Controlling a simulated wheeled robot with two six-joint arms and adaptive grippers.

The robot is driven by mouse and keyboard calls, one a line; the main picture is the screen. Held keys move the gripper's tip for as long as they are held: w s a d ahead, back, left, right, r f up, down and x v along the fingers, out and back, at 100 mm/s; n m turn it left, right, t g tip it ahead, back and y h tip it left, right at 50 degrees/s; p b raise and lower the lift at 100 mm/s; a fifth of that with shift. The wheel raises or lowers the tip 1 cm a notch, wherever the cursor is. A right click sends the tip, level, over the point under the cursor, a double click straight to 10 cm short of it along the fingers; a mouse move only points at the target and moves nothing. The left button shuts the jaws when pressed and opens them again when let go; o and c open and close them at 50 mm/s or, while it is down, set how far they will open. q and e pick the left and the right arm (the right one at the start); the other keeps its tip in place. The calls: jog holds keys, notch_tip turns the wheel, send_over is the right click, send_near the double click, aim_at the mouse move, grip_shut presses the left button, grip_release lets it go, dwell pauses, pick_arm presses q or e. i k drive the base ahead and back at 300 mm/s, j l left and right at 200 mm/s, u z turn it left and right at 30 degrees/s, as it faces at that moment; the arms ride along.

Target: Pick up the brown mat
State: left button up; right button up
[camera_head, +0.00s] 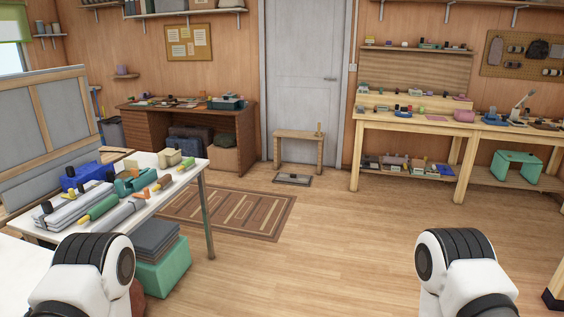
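A brown mat (262,214) with a pattern of lighter bars lies flat on the wooden floor in the head view, left of centre. The white table and its leg hide part of its left side. Nothing is seen lying on the part that shows. Only white and black links of my two arms show at the bottom left and bottom right. Neither of my grippers is in view, and both arm links are well short of the mat.
A white table (178,203) with several tools stands at the left, with a green crate (168,270) below it. A small wooden bench (299,137) and a dark flat tray (292,179) are by the door. Workbenches (420,123) line the right. The middle floor is clear.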

aim_at(294, 179)
jog(key=i, duration=6.85)
jog(key=i+j+z, duration=0.3)
jog(key=i, duration=0.45)
jog(key=i+j+z, duration=0.3)
jog(key=i+j, duration=0.3)
jog(key=i, duration=0.1)
